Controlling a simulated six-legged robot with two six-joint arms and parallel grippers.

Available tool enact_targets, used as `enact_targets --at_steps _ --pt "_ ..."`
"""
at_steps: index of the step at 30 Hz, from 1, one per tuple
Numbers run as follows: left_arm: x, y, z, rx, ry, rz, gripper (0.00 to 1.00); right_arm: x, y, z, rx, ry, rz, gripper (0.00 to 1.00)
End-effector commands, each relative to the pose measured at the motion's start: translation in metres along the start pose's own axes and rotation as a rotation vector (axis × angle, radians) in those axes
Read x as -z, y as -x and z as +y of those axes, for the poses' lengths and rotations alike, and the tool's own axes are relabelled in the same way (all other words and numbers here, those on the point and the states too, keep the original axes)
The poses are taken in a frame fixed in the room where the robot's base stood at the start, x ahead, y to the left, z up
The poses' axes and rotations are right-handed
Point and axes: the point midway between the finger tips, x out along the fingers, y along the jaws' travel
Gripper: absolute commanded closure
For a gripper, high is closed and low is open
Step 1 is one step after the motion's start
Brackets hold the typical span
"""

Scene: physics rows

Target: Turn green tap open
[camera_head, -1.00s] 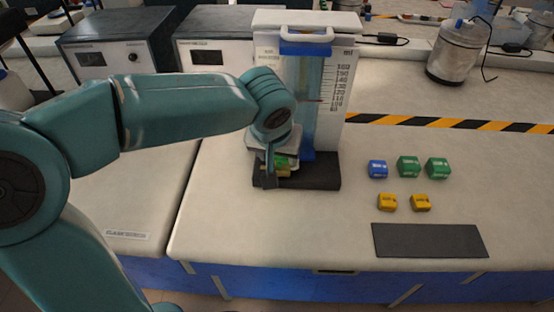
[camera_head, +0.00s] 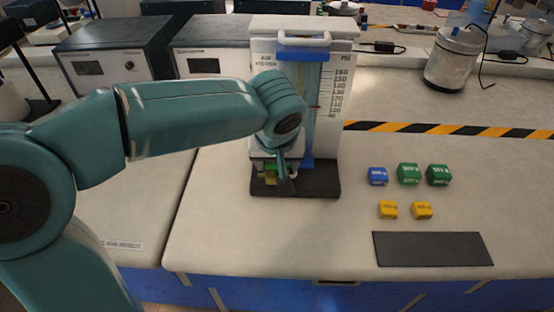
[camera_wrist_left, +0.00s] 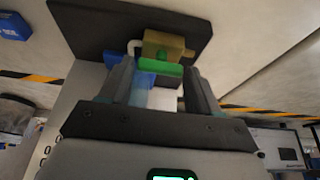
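The green tap handle (camera_wrist_left: 160,68) sits on a brass valve body (camera_wrist_left: 163,42) in the left wrist view. In the head view, the green handle (camera_head: 268,167) and brass body (camera_head: 270,181) show low at the front of the white gauge stand, partly hidden by my gripper. My left gripper (camera_head: 282,170) is at the tap. In the left wrist view its fingers (camera_wrist_left: 158,78) are apart, one on each side of the handle, with gaps visible. I cannot tell whether either finger touches it. My right gripper is not in view.
The gauge stand (camera_head: 326,140) with a blue column rises on a black base (camera_head: 315,185), close behind my wrist. Blue, green and yellow blocks (camera_head: 409,174) lie to the right, near a dark mat (camera_head: 432,248). Grey instrument boxes (camera_head: 115,60) stand at the back left.

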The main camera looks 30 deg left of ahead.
Motion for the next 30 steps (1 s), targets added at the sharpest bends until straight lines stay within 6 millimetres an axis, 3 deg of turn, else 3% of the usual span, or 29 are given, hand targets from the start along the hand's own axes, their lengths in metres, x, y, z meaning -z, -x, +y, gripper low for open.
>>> enact_targets --at_steps 9,13,24,30 --pt "0.0 0.001 0.0 0.001 0.0 -0.002 0.32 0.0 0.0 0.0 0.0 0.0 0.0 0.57" --pt "0.0 0.013 0.0 -0.002 -0.001 0.0 0.32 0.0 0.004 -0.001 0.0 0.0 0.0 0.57" --pt "0.001 0.108 0.001 -0.004 -0.002 0.002 0.32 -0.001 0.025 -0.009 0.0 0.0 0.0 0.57" --pt "0.001 0.147 0.001 -0.003 -0.001 0.001 0.32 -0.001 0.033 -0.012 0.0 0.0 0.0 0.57"
